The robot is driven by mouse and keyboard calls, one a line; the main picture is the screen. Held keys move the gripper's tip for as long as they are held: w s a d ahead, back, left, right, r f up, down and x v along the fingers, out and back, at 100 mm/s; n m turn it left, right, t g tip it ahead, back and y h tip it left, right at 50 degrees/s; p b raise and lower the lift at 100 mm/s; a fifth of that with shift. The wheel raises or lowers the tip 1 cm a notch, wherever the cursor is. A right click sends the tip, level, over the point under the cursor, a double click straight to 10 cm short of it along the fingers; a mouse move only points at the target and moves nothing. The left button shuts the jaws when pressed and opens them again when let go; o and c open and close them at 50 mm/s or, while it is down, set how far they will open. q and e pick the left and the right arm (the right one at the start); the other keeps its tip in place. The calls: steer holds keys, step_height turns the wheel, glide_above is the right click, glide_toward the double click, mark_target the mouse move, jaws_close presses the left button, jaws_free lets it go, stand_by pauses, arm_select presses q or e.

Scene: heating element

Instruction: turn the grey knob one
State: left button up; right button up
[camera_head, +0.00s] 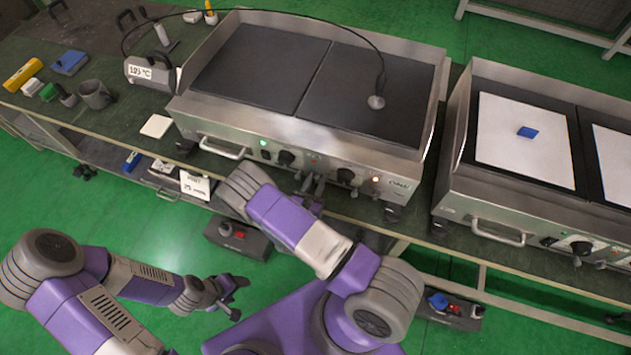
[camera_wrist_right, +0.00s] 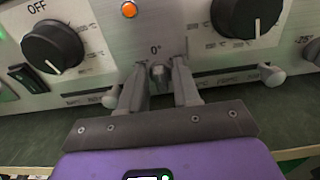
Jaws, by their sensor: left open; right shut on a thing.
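The grey knob (camera_wrist_right: 160,76) is small and sits low on the steel front panel, under a "0°" mark, between two larger black dials. My right gripper (camera_wrist_right: 160,68) is shut on it, one finger on each side. In the head view my right gripper (camera_head: 313,184) is at the middle of the griddle's (camera_head: 340,157) front panel, and the grey knob is too small to make out clearly. My left gripper (camera_head: 236,299) is open and empty, held low in front of the bench and well away from the griddle.
One black dial (camera_wrist_right: 52,47) with "OFF" is left of the knob, another (camera_wrist_right: 246,16) right. An orange lamp (camera_wrist_right: 129,9) is above. A probe (camera_head: 376,101) on a cable rests on the griddle plate. A second griddle (camera_head: 500,190) stands right. A mug (camera_head: 95,94) is at left.

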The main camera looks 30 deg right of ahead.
steer(key=shift+n, duration=0.3)
steer(key=n+p, duration=0.1)
steer(key=n, duration=0.4)
steer(key=shift+w+a, duration=0.15)
steer(key=n, duration=0.6)
steer(key=shift+f, duration=0.25)
steer(key=shift+n, duration=0.3)
steer(key=o, duration=0.7)
steer(key=shift+o, duration=0.2)
steer(key=p+v, duration=0.1)
steer(key=v, duration=0.6)
steer(key=shift+a+p, duration=0.25)
steer(key=shift+p, duration=0.05)
